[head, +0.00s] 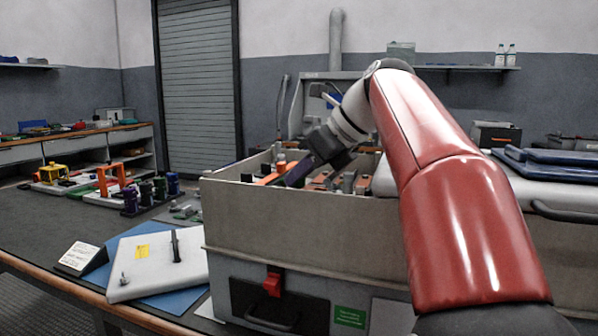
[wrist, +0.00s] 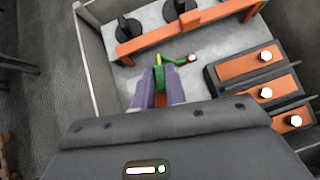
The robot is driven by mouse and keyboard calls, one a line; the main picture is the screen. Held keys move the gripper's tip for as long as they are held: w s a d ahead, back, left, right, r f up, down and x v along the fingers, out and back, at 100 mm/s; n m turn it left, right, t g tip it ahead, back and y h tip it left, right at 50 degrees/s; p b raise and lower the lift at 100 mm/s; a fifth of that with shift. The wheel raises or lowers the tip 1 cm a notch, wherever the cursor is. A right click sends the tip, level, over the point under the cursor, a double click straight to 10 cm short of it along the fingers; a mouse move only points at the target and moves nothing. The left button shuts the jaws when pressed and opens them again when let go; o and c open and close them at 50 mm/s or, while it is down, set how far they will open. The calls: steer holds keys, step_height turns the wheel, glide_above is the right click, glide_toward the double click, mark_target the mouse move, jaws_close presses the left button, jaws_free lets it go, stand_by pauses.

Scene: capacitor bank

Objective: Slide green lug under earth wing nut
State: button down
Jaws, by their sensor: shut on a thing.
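My gripper (wrist: 160,85) has purple fingers and is shut on the green lug (wrist: 160,77), whose green part shows between the fingertips in the wrist view. A yellow tip shows just beyond it. A thin green piece runs right from there to a small pale metal end (wrist: 192,58) on the grey floor of the box; I cannot tell whether this is the earth wing nut. In the head view my gripper (head: 300,172) reaches down inside the box's left part, and the lug is hidden there.
An orange bar (wrist: 190,30) crosses the box beyond the fingers, near black round posts (wrist: 128,28). Orange plates with white bolts (wrist: 265,56) stand at right. The box wall (head: 300,220) rises in front. A removed panel (head: 160,262) lies on the bench outside.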

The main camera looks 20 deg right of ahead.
steer(key=shift+s+d+p, duration=0.35)
steer(key=shift+s+d, duration=0.85)
steer(key=shift+s, duration=0.05)
stand_by(0.8)
steer(key=c, duration=1.4)
jaws_free()
steer(key=shift+o, duration=0.2)
steer(key=v, duration=0.7)
steer(key=shift+s+d+r+p, duration=0.2)
steer(key=shift+s+r+p, duration=0.05)
steer(key=shift+p, duration=0.15)
steer(key=shift+s, duration=0.1)
